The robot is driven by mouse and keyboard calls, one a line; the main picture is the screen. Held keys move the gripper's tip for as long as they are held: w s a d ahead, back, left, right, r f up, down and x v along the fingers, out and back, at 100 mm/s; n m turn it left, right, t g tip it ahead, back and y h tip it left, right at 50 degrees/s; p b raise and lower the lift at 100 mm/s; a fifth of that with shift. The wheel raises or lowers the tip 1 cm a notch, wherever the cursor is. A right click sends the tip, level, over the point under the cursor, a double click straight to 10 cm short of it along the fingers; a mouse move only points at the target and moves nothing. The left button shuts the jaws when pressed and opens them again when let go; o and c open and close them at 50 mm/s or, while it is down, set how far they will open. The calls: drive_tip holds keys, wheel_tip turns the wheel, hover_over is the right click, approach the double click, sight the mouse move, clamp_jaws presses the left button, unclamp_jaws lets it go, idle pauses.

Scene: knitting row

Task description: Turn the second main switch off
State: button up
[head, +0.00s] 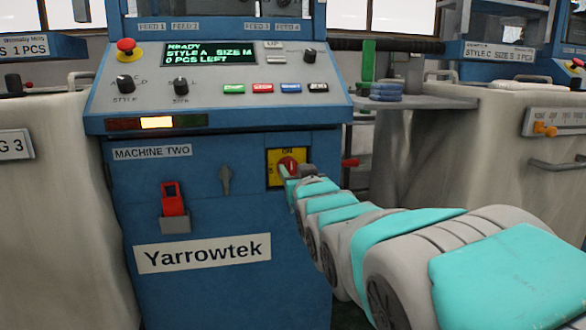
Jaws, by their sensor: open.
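The main switch is a red rotary knob (289,163) on a yellow plate (273,158) on the blue front of the machine labelled MACHINE TWO. The word ON shows at the top of the plate. My gripper (287,173) is open at the switch, in front of its lower right part. My gripper and arm hide part of the knob and plate. I cannot tell whether the fingers touch the knob or which way its handle points.
A red lockout-like part (173,198) hangs at left on the blue front, with a key-shaped handle (225,180) beside it. Above is the sloped control panel (225,75) with a red emergency button (127,48). A red-tipped lever (350,163) sticks out right of the switch.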

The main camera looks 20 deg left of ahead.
sight(289, 170)
drive_tip(key=shift+x, duration=1.45)
drive_tip(key=shift+c, duration=0.3)
clamp_jaws()
